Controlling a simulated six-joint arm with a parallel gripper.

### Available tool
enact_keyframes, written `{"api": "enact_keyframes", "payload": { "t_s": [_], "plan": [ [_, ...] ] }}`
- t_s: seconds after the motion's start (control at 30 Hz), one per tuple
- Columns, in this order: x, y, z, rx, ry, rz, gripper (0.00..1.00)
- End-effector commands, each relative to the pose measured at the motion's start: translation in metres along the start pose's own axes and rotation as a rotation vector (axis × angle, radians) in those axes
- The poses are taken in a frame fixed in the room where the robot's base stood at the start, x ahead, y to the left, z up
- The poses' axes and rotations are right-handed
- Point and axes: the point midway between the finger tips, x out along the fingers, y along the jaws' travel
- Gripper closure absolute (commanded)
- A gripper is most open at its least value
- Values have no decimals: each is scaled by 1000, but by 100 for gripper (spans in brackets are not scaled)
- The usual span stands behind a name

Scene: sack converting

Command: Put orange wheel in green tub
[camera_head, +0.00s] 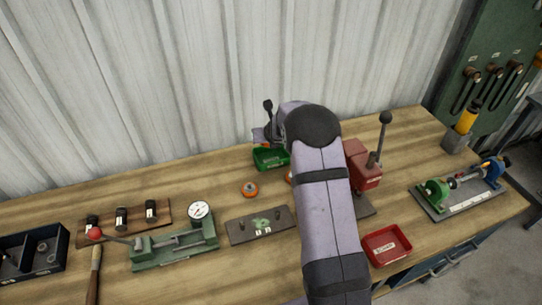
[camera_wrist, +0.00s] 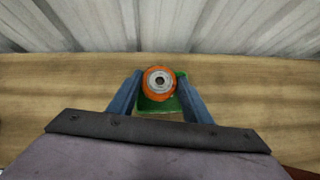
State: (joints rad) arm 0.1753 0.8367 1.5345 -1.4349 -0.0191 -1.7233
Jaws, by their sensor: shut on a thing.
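My gripper (camera_wrist: 160,78) is shut on an orange wheel (camera_wrist: 159,83) with a grey metal hub, held between its two blue fingers. Behind the wheel in the wrist view is the green tub (camera_wrist: 172,105), partly covered by the wheel. In the head view the green tub (camera_head: 270,160) stands at the back of the bench near the wall, and my gripper (camera_head: 262,138) is above it. My arm hides part of that area. Another orange wheel (camera_head: 249,190) lies on the bench in front of the tub, and a further orange piece (camera_head: 289,178) shows partly behind my arm.
A red press (camera_head: 363,168) with an upright lever stands right of my arm, and a red tray (camera_head: 386,245) lies at the front right. A plate with pegs (camera_head: 260,225), a green dial fixture (camera_head: 175,246) and a black bin (camera_head: 30,253) are to the left.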

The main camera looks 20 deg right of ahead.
Motion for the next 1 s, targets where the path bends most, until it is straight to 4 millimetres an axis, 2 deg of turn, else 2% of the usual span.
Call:
{"api": "enact_keyframes", "payload": {
  "t_s": [0.13, 0.4, 0.8, 1.0],
  "plan": [
    [11, -12, 6, -6, -9, 6, 86],
    [18, -16, 5, -12, -14, 9, 86],
    [52, -15, -29, -11, -13, 9, 86],
    [61, -15, -38, -11, -14, 9, 86]
  ]
}}
